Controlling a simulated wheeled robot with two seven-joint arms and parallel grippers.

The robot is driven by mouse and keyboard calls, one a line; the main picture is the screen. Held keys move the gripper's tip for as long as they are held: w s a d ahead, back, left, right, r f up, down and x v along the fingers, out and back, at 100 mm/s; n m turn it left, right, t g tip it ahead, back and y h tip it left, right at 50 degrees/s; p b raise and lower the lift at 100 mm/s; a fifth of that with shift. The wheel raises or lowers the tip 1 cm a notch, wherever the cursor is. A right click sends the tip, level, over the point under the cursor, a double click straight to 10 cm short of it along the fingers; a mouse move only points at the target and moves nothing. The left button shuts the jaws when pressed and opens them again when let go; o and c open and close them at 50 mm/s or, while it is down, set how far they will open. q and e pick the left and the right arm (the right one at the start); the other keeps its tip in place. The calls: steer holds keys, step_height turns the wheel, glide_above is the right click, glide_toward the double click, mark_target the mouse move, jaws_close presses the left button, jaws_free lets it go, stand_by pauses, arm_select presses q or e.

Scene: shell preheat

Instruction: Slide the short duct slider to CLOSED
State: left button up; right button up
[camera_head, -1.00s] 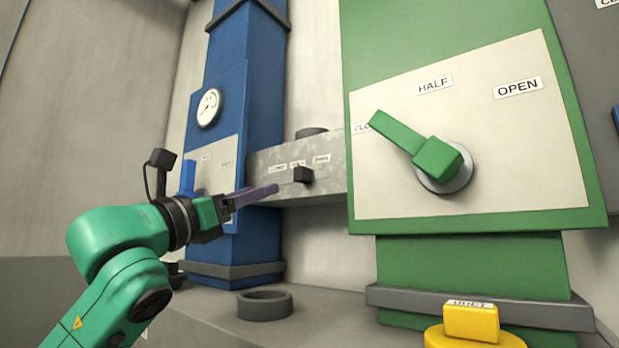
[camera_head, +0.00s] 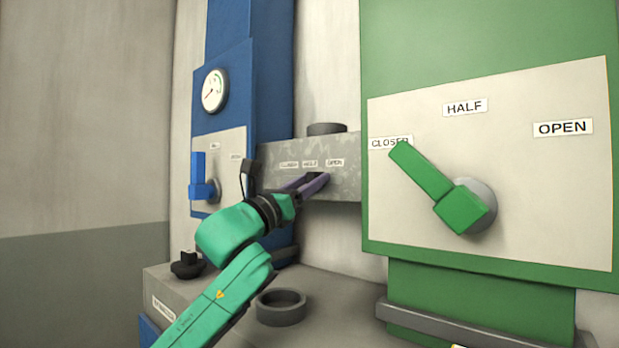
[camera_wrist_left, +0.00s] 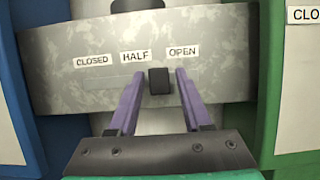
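The short duct (camera_head: 345,183) is a grey mottled box between the blue and green columns, with CLOSED, HALF and OPEN labels from left to right. Its slider is a small black knob, clear in the left wrist view (camera_wrist_left: 159,81), between the HALF and OPEN labels. My left gripper (camera_head: 318,181) is at the duct front. In the left wrist view its purple fingers (camera_wrist_left: 157,84) are open, one on each side of the knob, with gaps on both sides. In the head view the fingers partly hide the knob. My right gripper is not in view.
A green panel (camera_head: 540,200) with a green lever (camera_head: 425,175) pointing at CLOSED stands close on the right. A blue column with a gauge (camera_head: 214,91) and blue lever (camera_head: 200,180) stands left. A dark ring (camera_head: 281,306) sits on the ledge below.

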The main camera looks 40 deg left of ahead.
arm_select(q)
jaws_close()
stand_by(1.2)
